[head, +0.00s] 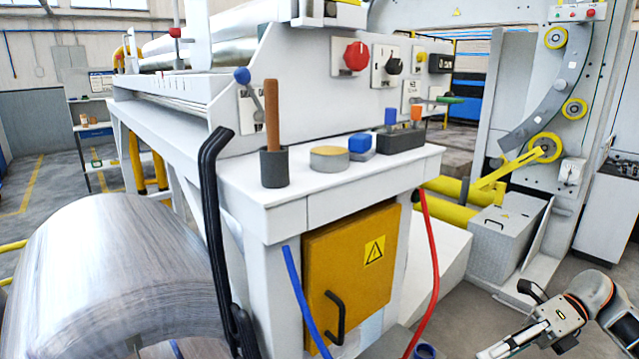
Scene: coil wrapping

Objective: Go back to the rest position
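My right gripper (505,346) is at the bottom right, in front of the machine and apart from it, over the floor. Its arm comes in from the right edge, and the fingers point to the lower left. I cannot make out a gap between the fingers, and I see nothing held there. My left gripper is not in view.
The machine's white ledge (290,198) holds a wooden-handled tool in a grey cup (273,167), a tan round roll (329,158) and blue and orange pieces. An orange door (350,270) is below. A large metal coil (110,275) stands left. Red and blue hoses hang down.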

